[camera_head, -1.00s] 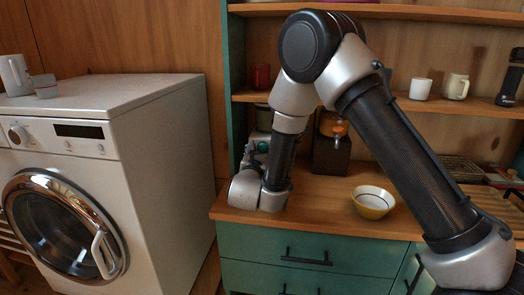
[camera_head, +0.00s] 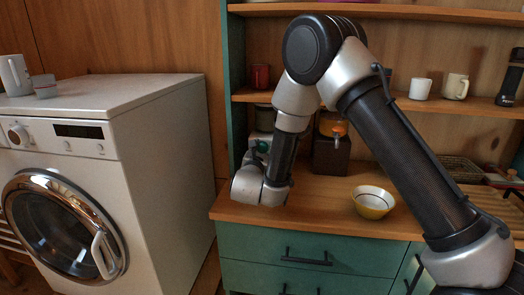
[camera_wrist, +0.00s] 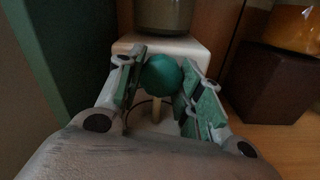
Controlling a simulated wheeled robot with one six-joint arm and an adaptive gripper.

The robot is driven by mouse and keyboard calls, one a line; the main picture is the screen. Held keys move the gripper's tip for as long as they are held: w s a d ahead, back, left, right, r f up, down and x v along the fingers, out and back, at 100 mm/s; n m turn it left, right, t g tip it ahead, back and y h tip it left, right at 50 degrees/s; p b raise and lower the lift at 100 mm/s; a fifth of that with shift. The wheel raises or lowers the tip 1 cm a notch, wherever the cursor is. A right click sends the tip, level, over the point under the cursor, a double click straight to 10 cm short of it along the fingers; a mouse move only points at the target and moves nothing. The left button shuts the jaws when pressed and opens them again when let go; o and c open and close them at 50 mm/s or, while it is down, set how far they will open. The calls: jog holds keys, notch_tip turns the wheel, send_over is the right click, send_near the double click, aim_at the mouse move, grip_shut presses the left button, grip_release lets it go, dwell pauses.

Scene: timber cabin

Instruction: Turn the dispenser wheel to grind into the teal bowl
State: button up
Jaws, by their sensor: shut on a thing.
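My gripper (camera_wrist: 160,92) is shut on a round green wheel (camera_wrist: 163,76) on the front of a pale dispenser (camera_wrist: 190,47). The fingers lie on either side of the wheel. A dark hopper (camera_wrist: 163,14) tops the dispenser, and a light tan stub (camera_wrist: 157,110) shows just below the wheel. In the head view the wheel (camera_head: 262,146) and hopper (camera_head: 265,118) show behind my wrist, which hides most of the dispenser and my fingers. I cannot make out a teal bowl in either view.
A brown dispenser with an orange hopper (camera_head: 332,125) stands just to the right. A yellow bowl with a white band (camera_head: 373,201) sits on the wooden counter (camera_head: 318,206). A teal side panel (camera_head: 236,90) bounds the left. Shelves with mugs are above.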

jog(key=shift+m, duration=0.3)
jog(key=m, duration=0.5)
jog(key=shift+a+m, duration=0.1)
jog(key=shift+m, duration=0.3)
jog(key=m, duration=1.1)
jog(key=shift+r+m, duration=0.1)
jog(key=shift+m, duration=0.2)
jog(key=m, duration=0.5)
jog(key=shift+m, duration=0.3)
jog(key=o, duration=1)
jog(key=shift+r, duration=0.1)
jog(key=shift+o, duration=0.2)
